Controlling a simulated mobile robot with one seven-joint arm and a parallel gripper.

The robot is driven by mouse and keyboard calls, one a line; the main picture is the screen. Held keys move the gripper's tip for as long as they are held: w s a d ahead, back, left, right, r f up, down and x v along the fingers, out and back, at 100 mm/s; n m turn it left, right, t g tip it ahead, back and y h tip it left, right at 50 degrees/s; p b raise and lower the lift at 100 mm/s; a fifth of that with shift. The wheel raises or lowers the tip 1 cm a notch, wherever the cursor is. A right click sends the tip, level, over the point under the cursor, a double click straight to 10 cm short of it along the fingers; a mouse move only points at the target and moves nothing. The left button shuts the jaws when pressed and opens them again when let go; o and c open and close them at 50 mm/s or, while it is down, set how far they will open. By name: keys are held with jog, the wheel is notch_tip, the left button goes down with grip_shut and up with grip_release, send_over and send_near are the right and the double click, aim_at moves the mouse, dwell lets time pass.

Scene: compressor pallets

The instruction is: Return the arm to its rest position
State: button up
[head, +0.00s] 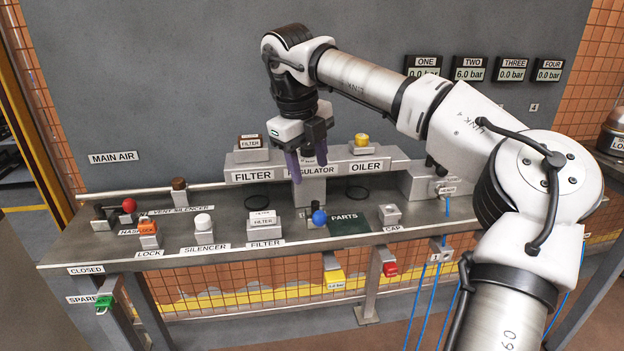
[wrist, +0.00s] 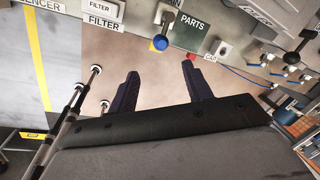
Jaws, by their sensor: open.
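My gripper (head: 307,163) hangs from my raised, bent arm, in front of the regulator block on the bench in the head view. Its dark purple fingers point down and stand apart with nothing between them. In the wrist view the same two fingers (wrist: 162,95) are spread, with floor showing between them. The fingers partly hide the regulator block (head: 299,174) and its label.
A steel bench (head: 230,231) holds a silencer (head: 203,225), a blue-knobbed valve (head: 319,217), an orange lock (head: 148,231) and a dark parts mat (head: 350,227). Filter and oiler blocks flank the regulator. Four pressure displays hang on the grey wall panel (head: 180,80). Blue hoses hang at the right.

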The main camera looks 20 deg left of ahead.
jog(key=shift+s+r, duration=0.1)
jog(key=shift+r, duration=0.2)
